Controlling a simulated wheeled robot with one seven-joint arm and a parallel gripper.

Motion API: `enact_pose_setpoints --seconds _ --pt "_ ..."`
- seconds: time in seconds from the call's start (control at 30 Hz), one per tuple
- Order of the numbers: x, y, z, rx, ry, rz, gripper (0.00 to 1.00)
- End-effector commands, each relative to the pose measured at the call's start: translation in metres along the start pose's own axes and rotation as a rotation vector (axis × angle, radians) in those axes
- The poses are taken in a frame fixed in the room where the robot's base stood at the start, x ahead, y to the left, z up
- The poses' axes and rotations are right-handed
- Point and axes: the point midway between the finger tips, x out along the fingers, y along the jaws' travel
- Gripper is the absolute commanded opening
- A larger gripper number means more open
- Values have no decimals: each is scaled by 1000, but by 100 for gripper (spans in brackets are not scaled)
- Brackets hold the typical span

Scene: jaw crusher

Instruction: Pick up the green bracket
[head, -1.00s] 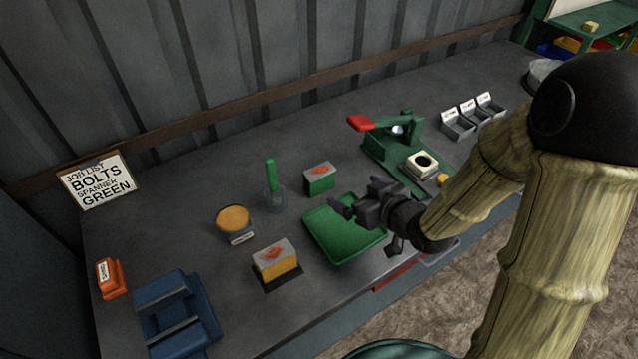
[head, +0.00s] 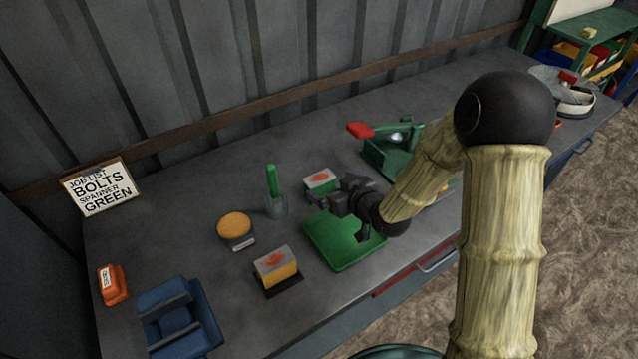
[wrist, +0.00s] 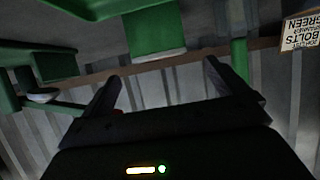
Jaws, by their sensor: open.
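I cannot pick out a clear bracket shape; several green things are in view. A green block with a pale top and red mark (head: 318,187) stands just beyond my gripper (head: 338,202). In the wrist view, which is upside down, a green block (wrist: 155,32) shows between the two fingers of my gripper (wrist: 160,85), apart from them. A green upright stick (head: 272,181) stands in a clear jar to the left. My gripper is open and empty above the far part of a green tray (head: 345,252), and partly hides it.
A yellow block (head: 277,268), a round tin with an orange top (head: 235,226), a blue vise-like block (head: 176,312) and an orange box (head: 112,285) are to the left. A green press with a red handle (head: 385,160) stands right.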

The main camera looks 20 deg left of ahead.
Motion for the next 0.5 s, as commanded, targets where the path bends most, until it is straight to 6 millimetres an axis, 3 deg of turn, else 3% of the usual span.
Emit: enact_pose_setpoints --seconds 0.2,0.5 --pt "23 0 0 0 0 0 98" --pt "24 0 0 0 0 0 98"
